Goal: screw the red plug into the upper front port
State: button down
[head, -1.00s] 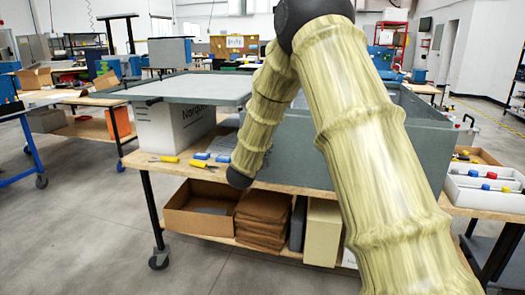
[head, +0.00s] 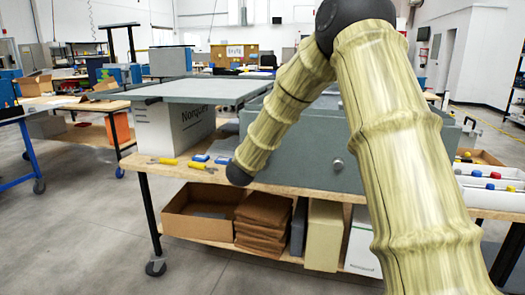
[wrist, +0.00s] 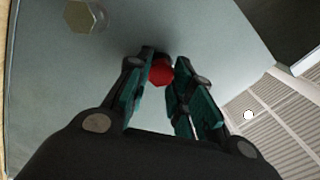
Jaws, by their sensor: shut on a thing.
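In the wrist view my gripper (wrist: 160,75) is shut on the red plug (wrist: 160,72), which shows between the fingertips. Beyond it is the grey panel of the analyser housing (wrist: 210,35). I cannot tell whether the plug touches the panel, and the upper front port is not clearly seen. A brassy hex fitting (wrist: 85,15) sits on the panel at the upper left. In the head view the grey housing (head: 310,150) stands on the bench, with a round silver fitting (head: 338,165) on its front. My arm covers part of the housing, and my gripper does not show there.
The wooden bench (head: 290,190) bears yellow-handled tools (head: 197,165) and small blue parts (head: 222,160). A grey lid (head: 200,90) lies on a white box (head: 175,125) at left. A tray (head: 490,200) with red and blue caps is at right. Floor at left is clear.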

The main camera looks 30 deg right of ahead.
jog(key=shift+f+m+b, duration=0.1)
jog(key=shift+m+b, duration=0.6)
jog(key=shift+f+m+b, duration=0.15)
jog(key=shift+m+b, duration=0.25)
jog(key=shift+b, duration=0.15)
jog(key=shift+m+b, duration=1.1)
jog(key=shift+b, duration=0.4)
jog(key=c, duration=1.2)
grip_release()
jog(key=shift+o, duration=0.2)
jog(key=v, duration=0.7)
